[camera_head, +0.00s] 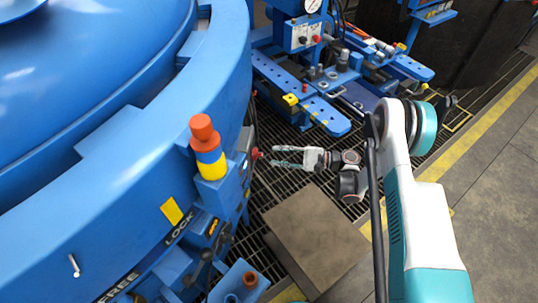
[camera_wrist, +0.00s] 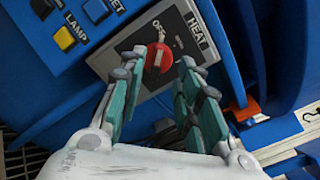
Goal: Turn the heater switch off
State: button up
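The heater switch is a round red knob (camera_wrist: 158,59) with a pale bar across it, on a grey plate (camera_wrist: 125,55) marked HEAT, with OFF lettering above the knob. The plate looks tilted in the wrist view. I cannot tell for sure which setting the bar points to. My gripper (camera_wrist: 162,66) is open, with its green fingers to the left and right of the knob and nothing held between them. In the head view the red knob (camera_head: 255,153) shows at the furnace's side, just left of the tips of my gripper (camera_head: 274,156).
A blue panel with a yellow LAMP button (camera_wrist: 65,39) is left of the plate. An orange-red part (camera_wrist: 245,110) lies right of my fingers. The large blue furnace (camera_head: 95,165) fills the left of the head view. A brown plate (camera_head: 315,235) lies on the floor grating.

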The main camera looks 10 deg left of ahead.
aim_at(258, 154)
jog(key=d, duration=0.7)
jog(key=shift+w, duration=0.35)
jog(key=shift+d, duration=0.1)
jog(key=shift+w+r, duration=0.1)
jog(key=c, duration=0.7)
jog(key=shift+w+r+n, duration=0.15)
jog(key=shift+r+n, duration=0.05)
jog(key=shift+n, duration=0.4)
grip_shut()
jog(key=w+a+r+n+g+h+p, duration=0.25)
jog(key=w+r+n+p, duration=0.35)
jog(key=n, duration=1.2)
jog(key=shift+n, duration=0.3)
jog(key=b+x, duration=0.2)
jog(key=x, duration=0.1)
jog(key=s+b+x, duration=0.1)
jog(key=b+x, duration=0.1)
jog(key=x, duration=0.2)
jog(key=f+b+x, duration=0.1)
jog(key=x, duration=0.3)
jog(key=shift+s+d+f+b, duration=0.1)
jog(key=shift+s+d+b, duration=0.15)
jog(key=shift+d+b, duration=0.15)
jog(key=shift+s+f, duration=0.2)
jog(key=shift+s, duration=0.15)
